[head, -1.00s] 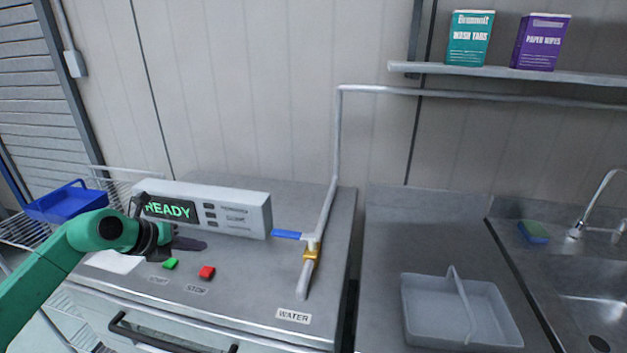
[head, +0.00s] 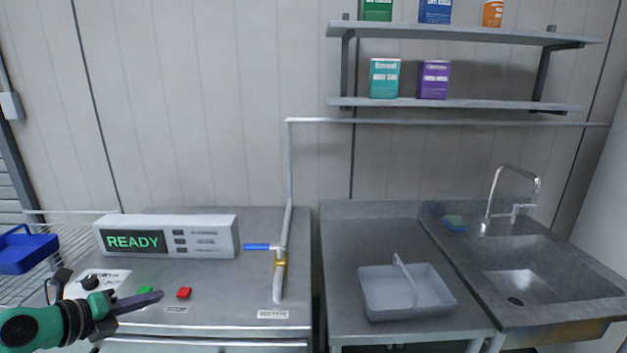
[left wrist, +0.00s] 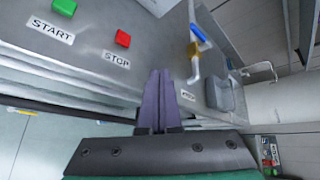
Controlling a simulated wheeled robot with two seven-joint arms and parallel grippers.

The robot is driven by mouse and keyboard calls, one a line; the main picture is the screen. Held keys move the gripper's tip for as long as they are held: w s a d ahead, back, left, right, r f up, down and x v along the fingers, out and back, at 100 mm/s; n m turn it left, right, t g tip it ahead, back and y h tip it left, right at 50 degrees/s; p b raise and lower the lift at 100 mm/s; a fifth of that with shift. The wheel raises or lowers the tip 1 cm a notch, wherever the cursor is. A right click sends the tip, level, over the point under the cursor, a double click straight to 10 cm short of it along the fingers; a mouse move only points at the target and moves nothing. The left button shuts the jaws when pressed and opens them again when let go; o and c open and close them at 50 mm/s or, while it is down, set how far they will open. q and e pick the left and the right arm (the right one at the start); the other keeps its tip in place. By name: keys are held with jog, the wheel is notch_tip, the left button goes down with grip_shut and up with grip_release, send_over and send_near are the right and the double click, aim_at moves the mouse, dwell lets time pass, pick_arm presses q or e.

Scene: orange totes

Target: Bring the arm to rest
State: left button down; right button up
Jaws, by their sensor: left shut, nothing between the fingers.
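My left arm comes in at the lower left of the head view, green with a dark wrist. Its gripper (head: 150,298) is shut and empty, with the fingers together and pointing right, near the front of the steel machine top. In the left wrist view the closed purple-grey fingers (left wrist: 158,78) point toward the machine's front edge. A green START button (head: 146,290) and a red STOP button (head: 184,293) are close to the fingertips; the green one is partly behind them. The buttons also show in the left wrist view, green (left wrist: 65,6) and red (left wrist: 123,38). My right gripper is not in view.
A control box (head: 208,238) reads READY. A blue-handled water valve (head: 258,246) stands on a pipe. A grey caddy (head: 385,297) sits on the right counter beside a sink (head: 530,270). A blue tray (head: 25,250) is on the wire rack at far left. Shelves hang above.

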pick_arm(q)
jog(key=d+r+n+t, duration=0.3)
jog(key=r+n+t, duration=0.1)
jog(key=s+a+f+n+g+y, duration=0.1)
jog(key=s+a+f+n+y, duration=0.3)
jog(key=n, duration=0.6)
jog(key=s+a+f+n+y, duration=0.1)
jog(key=a+f+n+y, duration=0.1)
jog(key=f+n+y, duration=0.55)
jog(key=s+d+f+n+g+h, duration=0.2)
jog(key=s+d+f+n+g, duration=0.1)
jog(key=s+f+n+g, duration=0.25)
jog(key=s+d+f+g+h, duration=0.55)
jog(key=s+d+f, duration=0.25)
jog(key=s+d, duration=0.3)
notch_tip(320, 180, down, 22)
jog(key=s+g+y, duration=0.1)
jog(key=s, duration=0.1)
jog(key=s+a+f+g, duration=0.1)
jog(key=s+a+f, duration=0.2)
jog(key=s+f, duration=1.2)
jog(key=shift+s+a+f+g, duration=0.2)
jog(key=shift+s+f+g, duration=0.1)
jog(key=shift+s, duration=0.8)
